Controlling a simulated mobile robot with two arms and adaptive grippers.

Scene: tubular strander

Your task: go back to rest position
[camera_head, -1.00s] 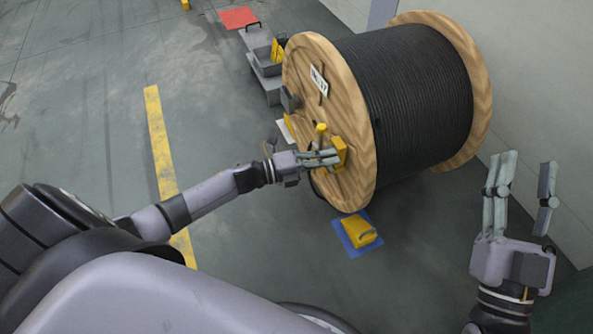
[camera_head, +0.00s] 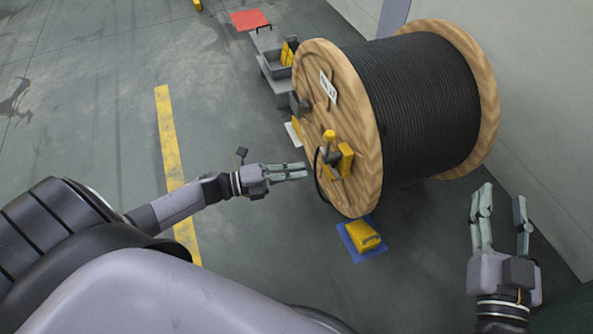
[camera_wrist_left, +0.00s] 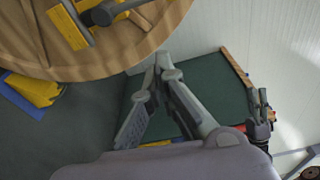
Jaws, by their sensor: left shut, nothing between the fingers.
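My left gripper (camera_head: 304,171) is shut and empty, just left of the wooden flange of a large cable reel (camera_head: 420,95) and apart from it. It also shows in the left wrist view (camera_wrist_left: 160,62), with the fingertips together. On the flange are a yellow block (camera_head: 346,160) and a yellow-topped handle (camera_head: 329,137); the block also shows at the top of the left wrist view (camera_wrist_left: 70,24). My right gripper (camera_head: 501,195) is open and empty at the lower right, its fingers pointing up in the picture.
A yellow wedge (camera_head: 363,235) sits on a blue mat (camera_head: 352,250) on the floor below the reel. Grey steps with a bin (camera_head: 281,69) and a red mat (camera_head: 250,20) lie behind. A yellow floor stripe (camera_head: 168,130) runs at the left, with clear floor beyond.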

